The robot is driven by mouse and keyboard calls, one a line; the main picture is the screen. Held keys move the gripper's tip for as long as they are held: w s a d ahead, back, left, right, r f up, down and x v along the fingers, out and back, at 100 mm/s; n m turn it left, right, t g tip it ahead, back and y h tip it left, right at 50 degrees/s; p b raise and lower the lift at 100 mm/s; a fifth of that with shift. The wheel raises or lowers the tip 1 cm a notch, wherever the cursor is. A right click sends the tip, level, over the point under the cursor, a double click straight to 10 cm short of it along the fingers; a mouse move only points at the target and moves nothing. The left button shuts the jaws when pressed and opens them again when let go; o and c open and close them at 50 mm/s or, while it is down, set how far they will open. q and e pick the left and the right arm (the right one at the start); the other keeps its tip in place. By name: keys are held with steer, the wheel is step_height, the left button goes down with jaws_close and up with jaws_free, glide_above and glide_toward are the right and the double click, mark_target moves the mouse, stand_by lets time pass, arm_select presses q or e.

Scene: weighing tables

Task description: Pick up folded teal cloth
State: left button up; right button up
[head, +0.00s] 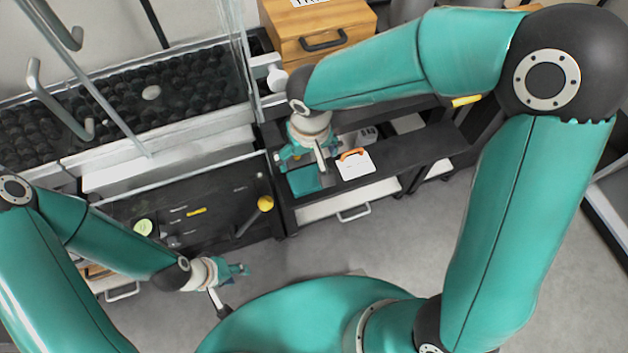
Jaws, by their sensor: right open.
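A folded teal cloth (305,182) lies on the dark table top near its front edge, at the middle of the head view. My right gripper (302,162) is open, pointing down just behind and above the cloth. Its fingers partly overlap the cloth's far side in the picture, and I cannot tell whether they touch it. Nothing shows between the fingers. My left gripper (238,270) is in front of the left table, away from the cloth. It is too small to tell whether its jaws are open.
A white board with an orange handle (354,164) lies right of the cloth. A wooden box (318,28) stands behind.

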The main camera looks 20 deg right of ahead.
mark_target(308, 177)
steer(key=f, duration=0.3)
steer(key=f+b, duration=0.1)
steer(key=f, duration=0.2)
steer(key=w+f+b, duration=0.1)
steer(key=f, duration=0.3)
steer(key=shift+c, duration=0.2)
steer(key=c, duration=0.6)
